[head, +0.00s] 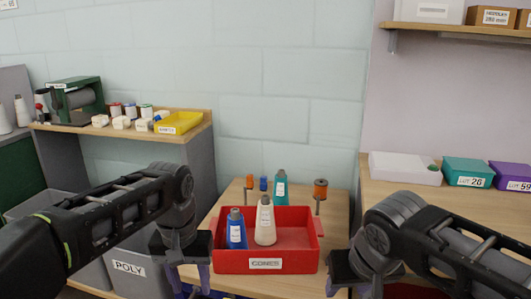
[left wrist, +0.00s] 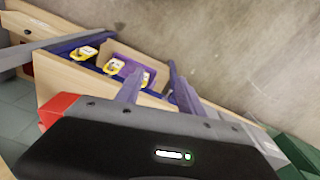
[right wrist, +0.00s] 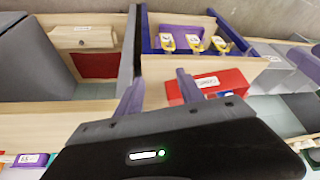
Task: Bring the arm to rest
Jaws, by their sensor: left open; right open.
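My left gripper (head: 190,278) hangs at the left front of the table in the head view, left of the red CONES bin (head: 283,262). Its two purple fingers are apart with nothing between them; they also show in the left wrist view (left wrist: 154,90). My right gripper (head: 350,288) is low at the right of the bin, partly cut off by the picture's lower edge. In the right wrist view its fingers (right wrist: 158,92) are apart and empty. A blue cone (head: 236,234) and a cream cone (head: 265,225) stand upright in the bin.
A teal cone (head: 280,190) stands behind the bin, near an orange spool (head: 320,188) on a post. A grey POLY bin (head: 138,272) is at left. A yellow tray (head: 179,123) sits on the left shelf. The right bench holds a teal LOT 26 box (head: 467,171).

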